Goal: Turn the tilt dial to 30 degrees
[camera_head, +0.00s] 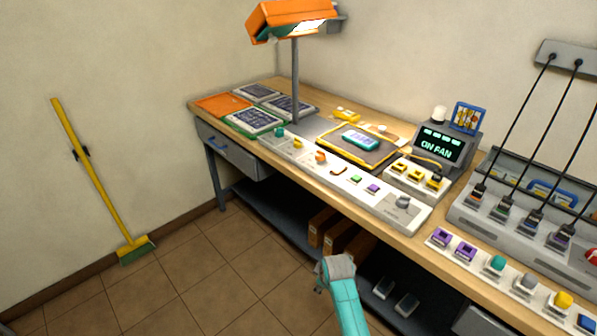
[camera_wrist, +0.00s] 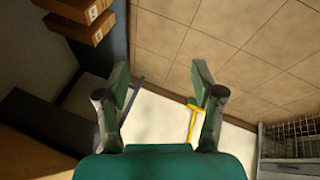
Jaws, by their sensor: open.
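A long pale control strip (camera_head: 340,178) runs along the front of the wooden bench in the head view. It carries teal (camera_head: 280,132), yellow (camera_head: 298,143) and orange (camera_head: 321,157) knobs, small green and purple controls, and a larger grey knob (camera_head: 404,202) at its right end. The markings are too small to read, so I cannot tell which is the tilt dial or its angle. My gripper (camera_wrist: 161,84) is open and empty in the wrist view, with floor and wall beyond its fingers. In the head view my arm is low, in front of the bench and apart from the controls.
An orange lamp (camera_head: 290,20) stands over the bench. A second row of knobs and switches (camera_head: 510,275) is at right, before a charger with hanging cables. Boxes (camera_head: 338,238) sit below the bench. A broom (camera_head: 95,180) leans at left; floor between is clear.

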